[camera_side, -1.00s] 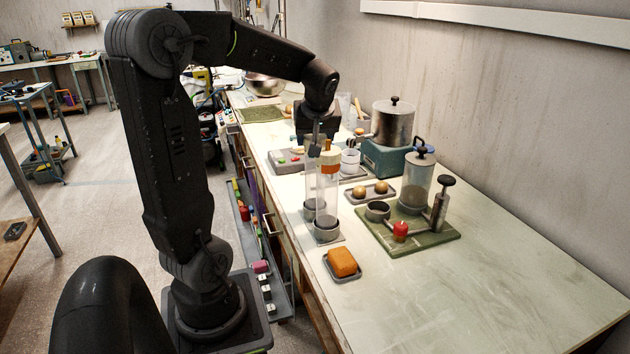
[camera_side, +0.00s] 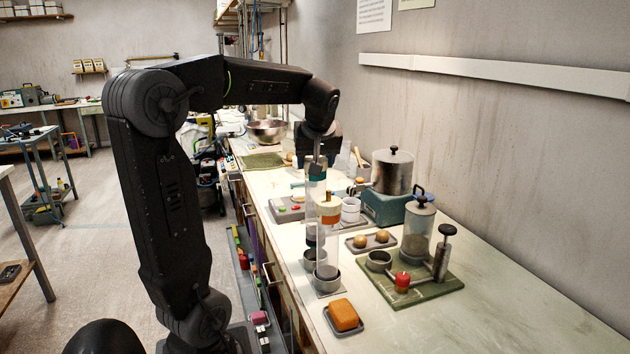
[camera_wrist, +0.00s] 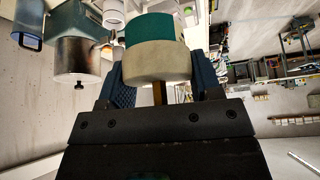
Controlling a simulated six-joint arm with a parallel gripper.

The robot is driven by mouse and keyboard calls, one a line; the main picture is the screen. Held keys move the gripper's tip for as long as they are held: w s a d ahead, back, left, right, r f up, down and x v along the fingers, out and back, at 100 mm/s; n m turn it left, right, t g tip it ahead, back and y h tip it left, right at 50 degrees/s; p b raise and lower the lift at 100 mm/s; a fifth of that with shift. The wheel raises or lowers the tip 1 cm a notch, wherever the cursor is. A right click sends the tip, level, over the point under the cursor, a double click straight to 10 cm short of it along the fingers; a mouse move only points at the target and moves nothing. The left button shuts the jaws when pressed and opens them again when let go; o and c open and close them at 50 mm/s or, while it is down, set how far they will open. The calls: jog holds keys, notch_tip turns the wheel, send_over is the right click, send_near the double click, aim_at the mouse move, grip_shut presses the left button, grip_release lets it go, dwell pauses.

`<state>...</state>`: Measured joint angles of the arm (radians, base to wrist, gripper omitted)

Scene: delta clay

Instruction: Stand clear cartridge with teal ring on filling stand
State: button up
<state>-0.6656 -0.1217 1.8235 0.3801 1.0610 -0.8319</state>
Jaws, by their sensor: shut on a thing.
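The clear cartridge with the teal ring (camera_side: 317,172) hangs upright from my gripper (camera_side: 317,160) in the side view. Its dark lower end appears slightly above the rear grey cup (camera_side: 310,257). In the wrist view its teal ring (camera_wrist: 150,30) and beige cap show between the blue jaw pads of my gripper (camera_wrist: 160,85), which are shut on it. The cartridge with the orange ring (camera_side: 330,219) stands in the front grey cup (camera_side: 327,275) and partly hides the teal one. A green base (camera_side: 432,290), possibly the filling stand, carries an open grey ring (camera_side: 379,260).
A tray with tan balls (camera_side: 371,241) and an orange block (camera_side: 343,315) lie nearby. The right front tabletop is clear.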

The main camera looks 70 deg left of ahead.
notch_tip(320, 180, up, 3)
jog(key=shift+w+f, duration=0.15)
jog(key=w+d, duration=0.4)
jog(key=w, duration=0.3)
jog(key=w+d, duration=0.3)
jog(key=w, duration=0.4)
jog(key=shift+w+f, duration=0.2)
jog(key=shift+f, duration=1.9)
jog(key=shift+f, duration=1.95)
jog(key=o, duration=1.4)
